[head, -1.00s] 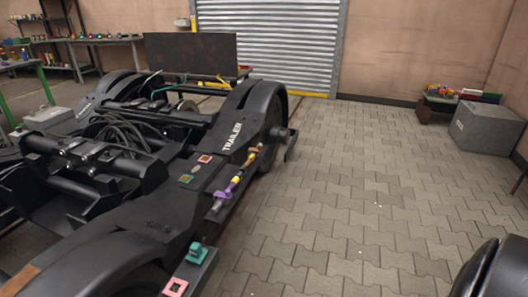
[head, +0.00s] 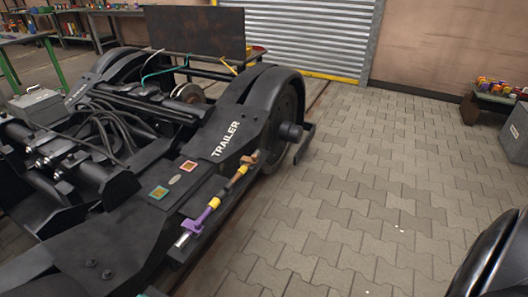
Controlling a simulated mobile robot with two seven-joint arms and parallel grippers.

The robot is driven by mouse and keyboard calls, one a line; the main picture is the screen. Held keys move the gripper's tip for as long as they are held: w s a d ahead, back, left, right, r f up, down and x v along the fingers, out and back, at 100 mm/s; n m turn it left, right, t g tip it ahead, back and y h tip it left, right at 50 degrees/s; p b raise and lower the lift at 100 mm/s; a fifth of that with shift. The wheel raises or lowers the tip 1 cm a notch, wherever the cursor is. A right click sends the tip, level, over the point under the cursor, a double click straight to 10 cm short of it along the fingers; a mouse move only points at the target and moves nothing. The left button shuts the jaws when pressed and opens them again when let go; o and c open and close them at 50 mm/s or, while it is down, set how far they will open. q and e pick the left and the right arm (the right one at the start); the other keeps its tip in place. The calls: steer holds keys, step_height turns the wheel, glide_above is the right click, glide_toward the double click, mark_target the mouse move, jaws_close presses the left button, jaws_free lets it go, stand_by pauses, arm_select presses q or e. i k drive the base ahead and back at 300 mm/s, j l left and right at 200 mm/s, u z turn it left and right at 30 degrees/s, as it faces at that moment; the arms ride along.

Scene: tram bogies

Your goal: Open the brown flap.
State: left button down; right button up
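I cannot make out a clear brown flap. A dark, rust-stained brown panel (head: 195,33) stands upright behind the black trailer bogie (head: 226,110); I cannot tell if it is hinged. A small brown piece (head: 248,160) sits at the far end of the rod with purple and yellow parts (head: 213,203) on the bogie's right side. Two small square plates lie on the frame: a reddish one (head: 188,165) and a green-rimmed one (head: 159,192). Neither of my grippers is in view.
Open paved floor (head: 350,200) lies right of the bogie. A grey box (head: 516,132) and a low stand with coloured items (head: 490,100) are at the right wall. A roller shutter (head: 320,35) is behind. A grey box (head: 38,106) sits at the left.

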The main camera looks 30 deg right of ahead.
mark_target(253, 160)
steer(key=i+l, duration=0.15)
steer(key=l, duration=0.25)
steer(key=i+l+u, duration=0.1)
steer(key=l, duration=0.25)
steer(key=i+l, duration=0.15)
steer(key=l, duration=0.25)
steer(key=i+l+u, duration=0.1)
steer(key=l, duration=0.3)
steer(key=i+l, duration=0.1)
steer(key=l, duration=0.3)
steer(key=i+u, duration=0.05)
